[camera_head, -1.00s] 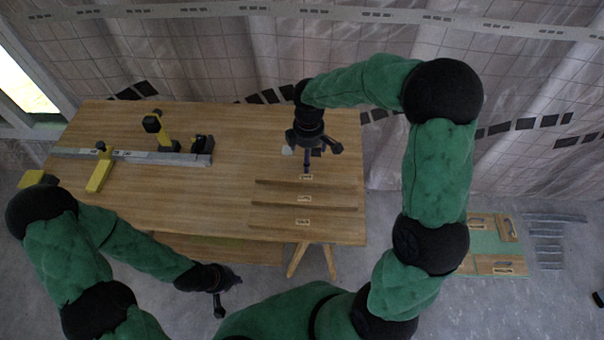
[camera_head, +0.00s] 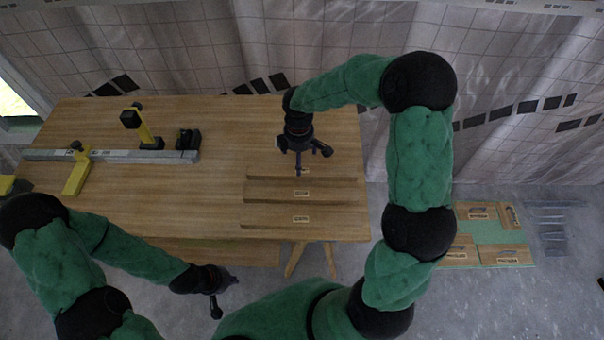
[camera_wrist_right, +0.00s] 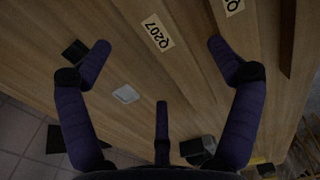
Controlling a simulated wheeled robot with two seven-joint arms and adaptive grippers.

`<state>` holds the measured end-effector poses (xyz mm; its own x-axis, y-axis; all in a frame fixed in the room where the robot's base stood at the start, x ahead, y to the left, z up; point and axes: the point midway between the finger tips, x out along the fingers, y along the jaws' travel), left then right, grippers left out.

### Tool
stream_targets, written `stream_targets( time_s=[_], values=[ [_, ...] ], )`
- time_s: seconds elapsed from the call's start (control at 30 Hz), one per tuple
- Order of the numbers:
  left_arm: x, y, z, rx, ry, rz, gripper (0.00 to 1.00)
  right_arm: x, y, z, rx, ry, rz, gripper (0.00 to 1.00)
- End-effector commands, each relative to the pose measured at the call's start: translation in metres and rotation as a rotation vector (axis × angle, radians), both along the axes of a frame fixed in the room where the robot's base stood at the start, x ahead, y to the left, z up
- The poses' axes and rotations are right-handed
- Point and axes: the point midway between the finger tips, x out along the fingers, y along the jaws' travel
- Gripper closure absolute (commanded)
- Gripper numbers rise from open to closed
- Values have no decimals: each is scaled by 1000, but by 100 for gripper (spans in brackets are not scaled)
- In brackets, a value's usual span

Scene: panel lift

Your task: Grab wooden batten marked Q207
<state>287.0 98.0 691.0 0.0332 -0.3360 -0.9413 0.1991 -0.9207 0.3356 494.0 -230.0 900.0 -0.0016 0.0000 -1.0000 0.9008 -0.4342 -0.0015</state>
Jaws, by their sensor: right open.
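The wooden batten marked Q207 (camera_wrist_right: 158,32) lies on the table; its label reads clearly in the right wrist view. In the head view it appears to be the rearmost of three battens (camera_head: 335,174), its label partly hidden by my right gripper (camera_head: 298,168). In the right wrist view my right gripper (camera_wrist_right: 160,75) is open and empty, its fingers spread apart over the table near the batten. I cannot tell whether any finger touches it. My left gripper (camera_head: 224,296) hangs in front of the table's front edge, fingers apart, with nothing visible in it.
Two other battens (camera_head: 330,195) (camera_head: 330,218) lie parallel in front. A metal rail (camera_head: 105,156) with yellow and black fittings lies on the table (camera_head: 180,210) at left. A green board with labelled wooden pieces (camera_head: 485,233) and grey strips (camera_head: 555,220) are on the floor at right.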

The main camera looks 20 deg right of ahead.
Motion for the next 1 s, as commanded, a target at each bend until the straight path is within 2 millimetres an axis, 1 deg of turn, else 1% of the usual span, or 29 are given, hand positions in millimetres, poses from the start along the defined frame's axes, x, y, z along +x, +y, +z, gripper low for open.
stream_targets(
  time_s=[0.03, 0.27, 0.43, 0.5, 0.57, 0.63, 0.83, 0.87, 0.9, 0.97, 1.0],
  values=[
    [0, 0, -3, 0, 0, 0, 100, 0, 0, -7, 0, 1, -1, 9],
    [0, 0, -8, 0, 0, 0, 100, 0, -5, -20, 0, 0, -2, 9],
    [0, 0, -18, 0, 0, 0, 100, -1, -15, -43, 0, 1, -3, 9],
    [0, 0, -22, 0, 0, 0, 100, -1, -14, -53, 1, 2, -1, 9],
    [0, 0, -24, 0, 0, 0, 100, -1, -15, -59, 0, 0, -1, 9],
    [0, 0, -25, 0, 0, 0, 100, -1, -14, -63, 0, -2, -1, 9],
    [0, 0, -23, 0, 0, 0, 100, -1, -14, -62, 0, -3, -2, 9],
    [0, 0, -23, 0, 0, 0, 100, -1, -14, -62, 0, -3, -2, 15],
    [0, 0, -23, 0, 0, 0, 100, -1, -14, -62, 0, -2, -2, 26],
    [0, 0, -23, 0, 0, 0, 100, -1, -14, -62, 0, -2, -2, 43],
    [0, 0, -23, 0, 0, 0, 100, -1, -14, -62, 0, -2, -2, 54]
  ],
)
